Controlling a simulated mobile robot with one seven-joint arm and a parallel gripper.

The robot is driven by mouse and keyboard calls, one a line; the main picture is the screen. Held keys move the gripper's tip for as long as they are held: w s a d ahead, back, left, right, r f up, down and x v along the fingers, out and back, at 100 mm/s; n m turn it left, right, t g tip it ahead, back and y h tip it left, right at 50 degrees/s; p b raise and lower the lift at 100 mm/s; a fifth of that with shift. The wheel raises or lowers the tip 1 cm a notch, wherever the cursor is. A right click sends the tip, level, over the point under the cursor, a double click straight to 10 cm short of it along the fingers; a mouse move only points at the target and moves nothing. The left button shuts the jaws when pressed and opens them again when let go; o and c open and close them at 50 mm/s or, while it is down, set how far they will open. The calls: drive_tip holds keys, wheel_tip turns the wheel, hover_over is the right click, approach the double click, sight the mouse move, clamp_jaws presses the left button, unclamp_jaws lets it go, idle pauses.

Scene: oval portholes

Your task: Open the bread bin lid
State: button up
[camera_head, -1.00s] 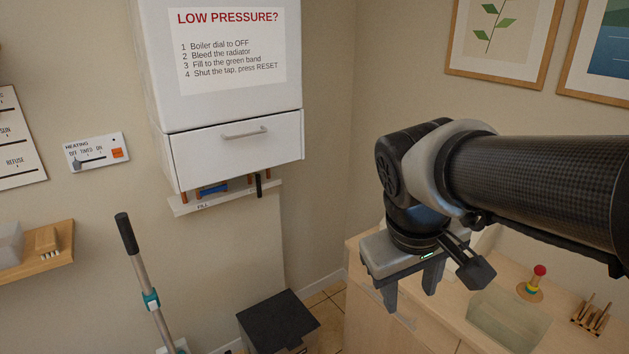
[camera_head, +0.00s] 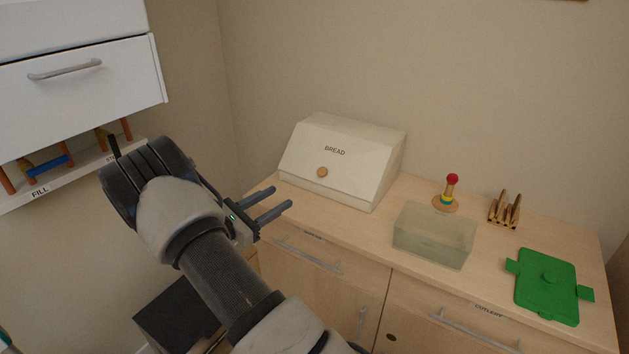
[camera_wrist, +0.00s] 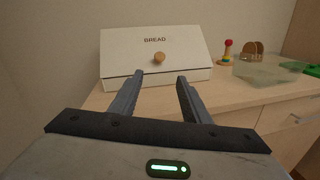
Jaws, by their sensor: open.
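The cream bread bin (camera_head: 345,155) stands on the wooden counter against the wall, with "BREAD" lettered on its sloping front lid. The lid (camera_head: 318,158) is closed and has a round wooden knob (camera_head: 322,172) low at its middle. My gripper (camera_head: 283,200) is open and empty, in front of the bin and to its left, apart from it. In the wrist view the bin (camera_wrist: 130,60) is straight ahead, with its knob (camera_wrist: 159,57) above and between my open fingertips (camera_wrist: 160,78). Nothing hides the lid or knob.
A white wall cabinet (camera_head: 70,80) hangs left. A dark bin (camera_head: 178,312) stands below.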

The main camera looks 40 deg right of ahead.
sight(321, 173)
drive_tip(key=b+x, duration=0.1)
drive_tip(key=x, duration=1.6)
drive_tip(key=shift+d, duration=0.15)
clamp_jaws()
